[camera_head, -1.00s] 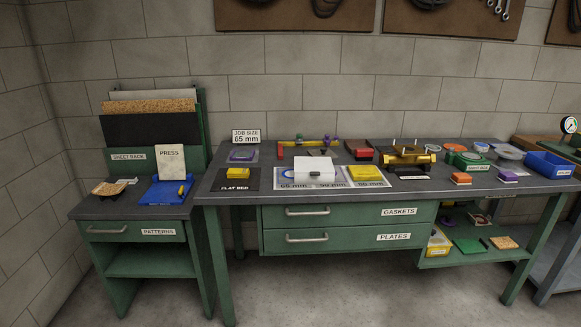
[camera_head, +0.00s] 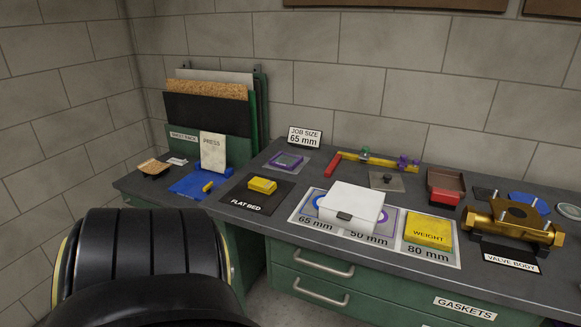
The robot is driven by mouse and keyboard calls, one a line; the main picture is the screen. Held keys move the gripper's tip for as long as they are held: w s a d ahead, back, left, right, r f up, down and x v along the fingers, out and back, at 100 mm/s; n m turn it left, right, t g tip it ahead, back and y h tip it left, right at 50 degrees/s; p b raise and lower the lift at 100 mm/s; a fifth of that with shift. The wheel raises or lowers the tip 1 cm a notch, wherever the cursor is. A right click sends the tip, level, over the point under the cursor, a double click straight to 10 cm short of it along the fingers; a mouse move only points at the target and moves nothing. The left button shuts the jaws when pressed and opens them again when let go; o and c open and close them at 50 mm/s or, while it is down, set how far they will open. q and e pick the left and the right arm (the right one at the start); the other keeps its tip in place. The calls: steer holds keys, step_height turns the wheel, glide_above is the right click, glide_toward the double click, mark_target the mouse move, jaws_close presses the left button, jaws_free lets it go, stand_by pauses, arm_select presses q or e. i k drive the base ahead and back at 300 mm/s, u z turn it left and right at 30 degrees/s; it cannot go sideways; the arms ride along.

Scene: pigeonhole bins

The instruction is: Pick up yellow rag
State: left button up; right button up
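A small yellow piece (camera_head: 262,185) lies on the black mat marked FLAT BED (camera_head: 246,205), on the left part of the bench top. I cannot tell for sure that it is the rag; it looks like a small thick pad. A larger yellow block marked WEIGHT (camera_head: 428,231) lies on the 80 mm square to the right. Another small yellow piece (camera_head: 208,187) lies on the blue press base. Neither gripper is in view. A large black link of my own arm fills the lower left and hides part of the left stand.
A white box (camera_head: 350,207) stands on the 65 and 50 mm squares. A brass valve body (camera_head: 513,222), a red tray (camera_head: 445,188) and a red-yellow bar tool (camera_head: 367,160) lie further right and back. Drawers are below the bench front (camera_head: 390,268).

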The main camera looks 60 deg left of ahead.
mark_target(266, 186)
steer(key=u, duration=0.9)
steer(key=i, duration=1.1)
steer(key=u, duration=1.2)
